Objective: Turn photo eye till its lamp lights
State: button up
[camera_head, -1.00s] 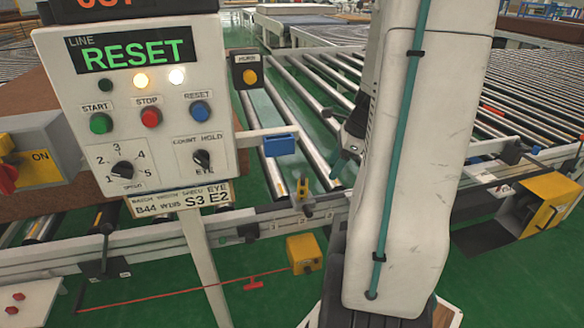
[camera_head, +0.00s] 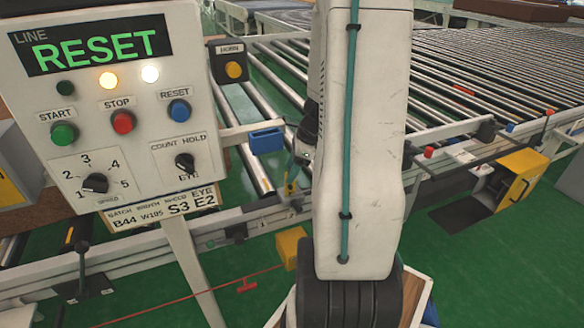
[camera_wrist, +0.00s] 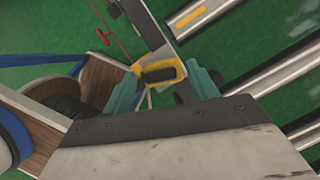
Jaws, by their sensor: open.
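A small yellow and dark part, which looks like the photo eye (camera_head: 290,186), sits on a bracket at the near conveyor rail. In the wrist view a yellow body with a black face (camera_wrist: 158,72), apparently the same part, lies between my fingertips. My gripper (camera_head: 303,153) is open, with teal fingers either side of the yellow body; I cannot tell whether they touch it. In the head view it is just above the part, partly hidden by my arm. I cannot make out a lit lamp on the part.
A control panel (camera_head: 125,125) reading RESET stands at left, with amber and white lamps lit. A blue box (camera_head: 266,139) on an arm is close to my gripper. A yellow box (camera_head: 291,247) with a red cord hangs below the rail. Rollers (camera_head: 440,75) stretch behind.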

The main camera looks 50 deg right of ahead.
jog(key=shift+f, duration=0.1)
jog(key=c, duration=1)
jog(key=n+g+y, duration=0.1)
jog(key=n, duration=0.3)
jog(key=shift+w+d, duration=0.1)
jog(key=o, duration=1)
jog(key=v, duration=0.8)
